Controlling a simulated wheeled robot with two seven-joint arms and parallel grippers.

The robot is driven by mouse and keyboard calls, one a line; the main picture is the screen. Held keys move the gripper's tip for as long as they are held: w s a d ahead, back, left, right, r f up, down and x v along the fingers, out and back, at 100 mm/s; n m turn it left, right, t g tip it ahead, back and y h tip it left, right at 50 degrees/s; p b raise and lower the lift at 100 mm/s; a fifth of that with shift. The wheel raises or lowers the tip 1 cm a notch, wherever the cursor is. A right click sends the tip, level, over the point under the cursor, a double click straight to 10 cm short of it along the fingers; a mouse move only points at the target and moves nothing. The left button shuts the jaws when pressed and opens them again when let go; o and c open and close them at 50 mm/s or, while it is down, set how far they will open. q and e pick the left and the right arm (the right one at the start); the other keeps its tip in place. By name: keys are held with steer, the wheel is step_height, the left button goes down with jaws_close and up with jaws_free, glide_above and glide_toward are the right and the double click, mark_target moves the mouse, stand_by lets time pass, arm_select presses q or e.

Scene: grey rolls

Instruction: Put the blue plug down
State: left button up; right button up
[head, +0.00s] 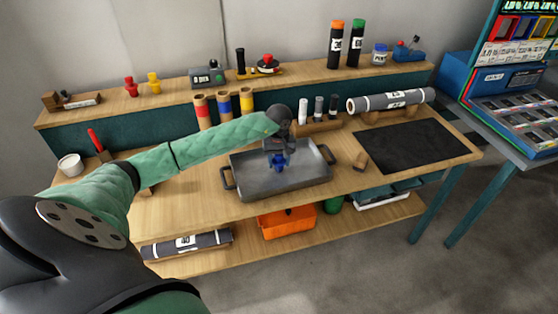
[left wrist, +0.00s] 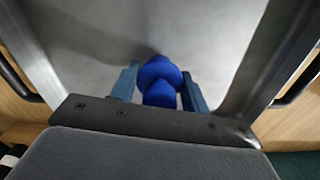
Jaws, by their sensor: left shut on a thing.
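The blue plug (head: 279,161) is between the fingers of my left gripper (head: 278,158), over the grey metal tray (head: 253,186) on the workbench. In the left wrist view the plug (left wrist: 160,82) is a rounded, glossy blue piece, with one blue-grey finger of my left gripper (left wrist: 160,88) on each side of it. The gripper is shut on the plug. The tray floor (left wrist: 215,45) lies beneath it. I cannot tell whether the plug touches the floor. My right gripper is not in view.
The tray has raised walls and a dark handle (head: 227,178) at each end. Red, blue and yellow banded rolls (head: 224,105) stand behind. A grey roll (head: 392,100) lies at the back right.

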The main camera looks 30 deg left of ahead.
arm_select(q)
steer(key=shift+f, duration=0.1)
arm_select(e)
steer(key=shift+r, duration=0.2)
arm_select(q)
steer(key=o, duration=1)
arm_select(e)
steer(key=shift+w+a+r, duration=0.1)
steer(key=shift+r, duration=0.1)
